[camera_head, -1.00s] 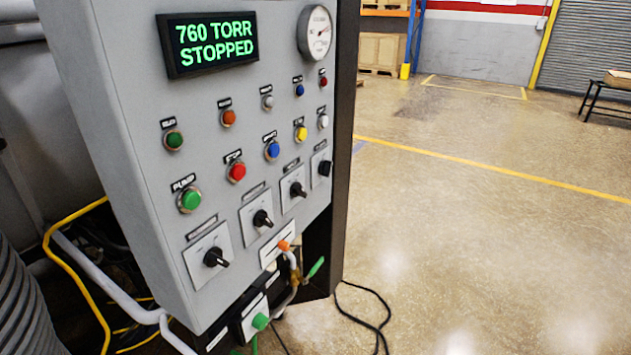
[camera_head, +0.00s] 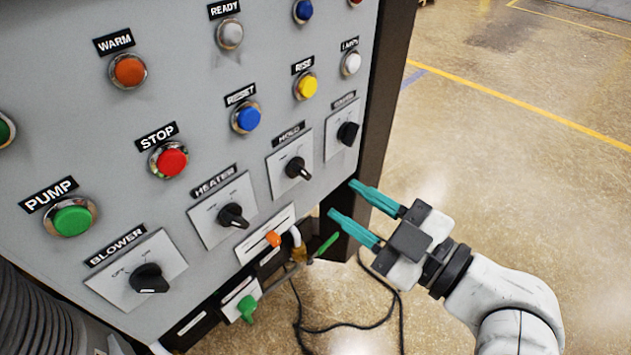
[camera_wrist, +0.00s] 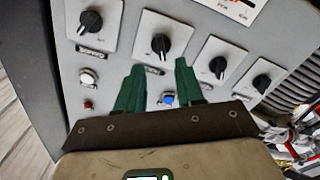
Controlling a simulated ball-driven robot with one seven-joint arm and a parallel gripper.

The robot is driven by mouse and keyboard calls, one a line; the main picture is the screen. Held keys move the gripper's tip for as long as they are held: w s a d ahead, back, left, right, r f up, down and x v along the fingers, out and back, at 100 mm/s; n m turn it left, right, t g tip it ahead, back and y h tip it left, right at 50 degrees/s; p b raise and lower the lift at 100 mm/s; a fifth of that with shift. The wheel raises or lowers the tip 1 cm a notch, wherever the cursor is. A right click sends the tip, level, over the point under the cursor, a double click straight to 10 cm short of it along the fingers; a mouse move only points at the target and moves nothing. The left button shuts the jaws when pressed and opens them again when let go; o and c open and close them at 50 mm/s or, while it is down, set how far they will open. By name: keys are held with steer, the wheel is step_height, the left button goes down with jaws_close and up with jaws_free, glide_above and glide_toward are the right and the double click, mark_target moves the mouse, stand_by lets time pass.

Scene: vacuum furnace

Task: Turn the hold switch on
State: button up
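The hold switch (camera_head: 298,169) is a black rotary knob on a pale plate, labelled HOLD, on the grey control panel. Its pointer end slants toward the lower right in the head view. My gripper (camera_head: 343,199) has two teal fingers spread apart, with nothing between them. It is right of and below the hold switch and appears apart from it. In the upside-down wrist view, the hold knob (camera_wrist: 160,44) seems to be the second from the left, beyond and between the open fingertips (camera_wrist: 159,65). Its on and off markings are too small to read.
The heater switch (camera_head: 233,215) and blower switch (camera_head: 148,279) lie to its left; another black switch (camera_head: 348,133) is to its right. Push buttons, including the blue RESET (camera_head: 247,117), sit above. A green-handled valve (camera_head: 325,246) and orange knob (camera_head: 273,239) are below. Open floor is right.

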mark_target(307, 176)
steer(key=p+x, duration=0.1)
steer(key=x, duration=0.6)
steer(key=shift+w+a+p, duration=0.15)
steer(key=shift+a+p, duration=0.1)
steer(key=shift+p, duration=0.05)
jaws_close()
